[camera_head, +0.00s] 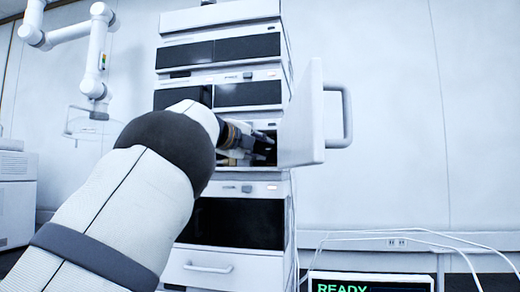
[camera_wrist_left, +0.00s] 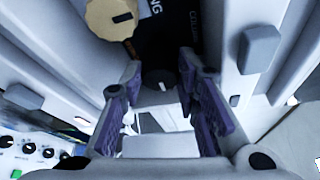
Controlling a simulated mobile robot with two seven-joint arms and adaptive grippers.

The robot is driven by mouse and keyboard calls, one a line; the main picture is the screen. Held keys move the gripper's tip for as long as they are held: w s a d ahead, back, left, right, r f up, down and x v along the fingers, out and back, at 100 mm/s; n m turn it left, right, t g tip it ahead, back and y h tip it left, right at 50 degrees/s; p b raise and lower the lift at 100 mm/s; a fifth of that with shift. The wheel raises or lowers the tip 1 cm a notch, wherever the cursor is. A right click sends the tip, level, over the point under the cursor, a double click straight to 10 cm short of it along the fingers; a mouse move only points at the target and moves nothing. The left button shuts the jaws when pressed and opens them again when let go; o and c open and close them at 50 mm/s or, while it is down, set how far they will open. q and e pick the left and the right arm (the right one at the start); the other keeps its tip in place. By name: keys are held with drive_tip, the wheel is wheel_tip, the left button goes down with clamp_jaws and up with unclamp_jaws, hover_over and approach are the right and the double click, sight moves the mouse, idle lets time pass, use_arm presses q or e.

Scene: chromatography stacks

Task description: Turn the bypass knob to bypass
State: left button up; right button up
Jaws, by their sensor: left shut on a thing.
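My left gripper (camera_head: 263,146) reaches into the open middle compartment of the instrument stack in the head view. In the left wrist view its two purple-padded fingers (camera_wrist_left: 160,76) stand on either side of a dark round knob (camera_wrist_left: 158,84) with a white mark, and are shut on it. I take this dark knob to be the bypass knob; its label is not readable. A tan knob (camera_wrist_left: 112,18) with a black mark sits beside a black panel with partly cut-off lettering. In the head view the knobs are hidden by my arm and fingers.
The compartment's white door (camera_head: 300,125) stands open to the right of my gripper, with a handle (camera_head: 340,115) on it. Stack modules (camera_head: 238,222) lie above and below. A screen reading READY (camera_head: 370,284) stands at the bottom right. Another white arm (camera_head: 95,65) hangs at upper left.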

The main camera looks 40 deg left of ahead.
idle(0.3)
use_arm(q)
drive_tip(key=o, duration=0.9)
drive_tip(key=shift+c, duration=0.2)
drive_tip(key=s+d+r, duration=0.1)
drive_tip(key=s, duration=1)
drive_tip(key=shift+s+d, duration=0.25)
drive_tip(key=shift+s, duration=0.15)
drive_tip(key=shift+r, duration=0.1)
